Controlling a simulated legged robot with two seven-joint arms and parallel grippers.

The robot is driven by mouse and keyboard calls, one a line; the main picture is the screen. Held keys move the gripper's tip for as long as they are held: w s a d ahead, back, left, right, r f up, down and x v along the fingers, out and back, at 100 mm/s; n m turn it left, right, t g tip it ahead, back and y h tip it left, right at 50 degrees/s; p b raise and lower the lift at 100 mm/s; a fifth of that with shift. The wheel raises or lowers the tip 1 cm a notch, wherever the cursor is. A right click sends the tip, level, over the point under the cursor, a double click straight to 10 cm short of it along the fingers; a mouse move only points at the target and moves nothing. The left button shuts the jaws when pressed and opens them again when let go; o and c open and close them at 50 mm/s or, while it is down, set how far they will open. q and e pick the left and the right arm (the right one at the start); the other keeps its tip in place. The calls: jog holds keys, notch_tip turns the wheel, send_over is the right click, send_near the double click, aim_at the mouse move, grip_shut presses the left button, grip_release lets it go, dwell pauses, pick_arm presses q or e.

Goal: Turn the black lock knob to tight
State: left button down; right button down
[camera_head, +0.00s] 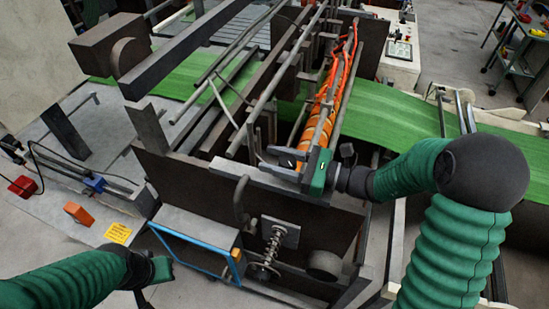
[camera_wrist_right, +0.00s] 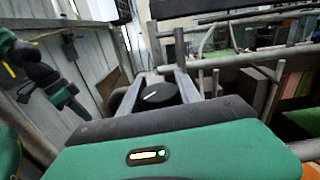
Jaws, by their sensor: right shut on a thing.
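The black lock knob (camera_wrist_right: 160,95) is round with a white line on top. In the right wrist view it sits between the two grey fingers of my right gripper (camera_wrist_right: 161,92), which is shut on it. In the head view the right gripper (camera_head: 283,158) reaches in from the right over the machine's front ledge. There the knob (camera_head: 287,163) is small and partly covered by the fingers. I cannot read any tight mark. My left gripper (camera_head: 150,285) is low at the left, away from the knob; its fingers are too unclear to tell.
Green sack web (camera_head: 385,110) runs across the machine. Orange hoses (camera_head: 335,85) and metal rods rise just behind the right gripper. A blue-framed box (camera_head: 195,245) and a spring (camera_head: 272,245) are on the machine's front. A tool cart (camera_head: 525,40) stands far at the right.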

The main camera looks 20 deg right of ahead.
jog(key=shift+w+d+r+m+t+h, duration=0.1)
jog(key=shift+d+m+t+h, duration=0.05)
jog(key=shift+m+t+h, duration=0.35)
jog(key=shift+w+d+r+m+t+h, duration=0.1)
jog(key=shift+m+t+h, duration=0.2)
jog(key=shift+t, duration=0.3)
jog(key=c, duration=1.3)
grip_release()
jog(key=o, duration=0.4)
jog(key=shift+f, duration=0.15)
jog(key=shift+o, duration=0.2)
jog(key=shift+s+b, duration=0.1)
jog(key=shift+b, duration=0.2)
